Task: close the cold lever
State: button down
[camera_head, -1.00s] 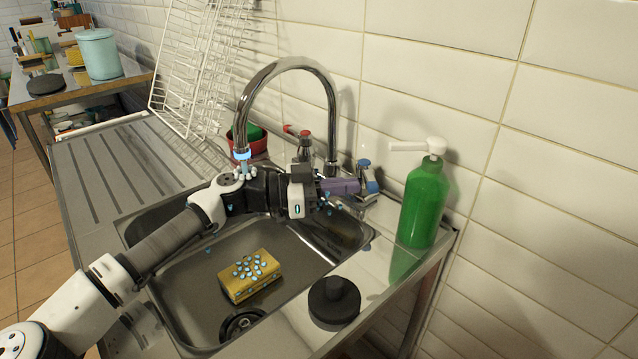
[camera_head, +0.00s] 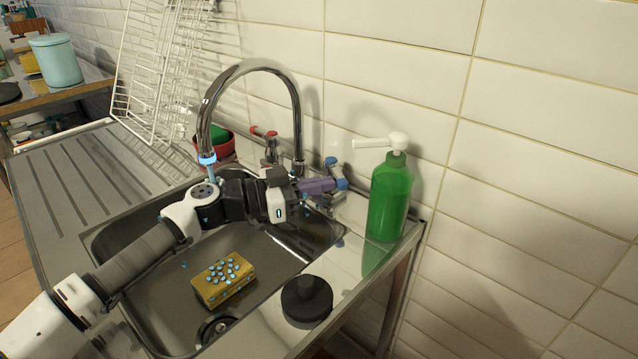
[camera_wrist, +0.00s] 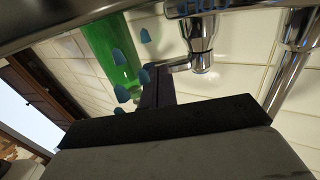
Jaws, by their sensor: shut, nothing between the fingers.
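The cold tap (camera_head: 338,174), chrome with blue markings, stands right of the spout (camera_head: 297,120) at the back of the sink. My gripper (camera_head: 319,186) reaches across the basin from the left. Its purple-grey fingers are shut and empty, with their tips right beside the cold tap. I cannot tell if they touch it. In the wrist view the fingers (camera_wrist: 156,88) point at a chrome tap (camera_wrist: 197,42), whose short lever reaches close to the fingertips. Blue water (camera_head: 207,159) shows at the spout's mouth, and drops lie around my gripper. The fingers partly hide the tap's base.
A green soap bottle (camera_head: 389,200) with a white pump stands close to the right of the cold tap. The red-marked hot tap (camera_head: 268,140) is behind the spout. A wet yellow sponge (camera_head: 224,279) lies in the basin. A black round object (camera_head: 307,300) sits on the front-right rim.

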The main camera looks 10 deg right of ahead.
aim_at(338, 187)
jog(key=t, duration=0.1)
jog(key=d+n+t, duration=0.1)
jog(key=shift+s+r+n+t+p, duration=0.15)
jog(key=shift+s+n+t+p, duration=0.15)
jog(key=shift+s+p, duration=0.1)
jog(key=shift+s+d+p, duration=0.2)
jog(key=shift+d+p, duration=0.45)
jog(key=shift+d, duration=0.5)
jog(key=shift+a, duration=0.1)
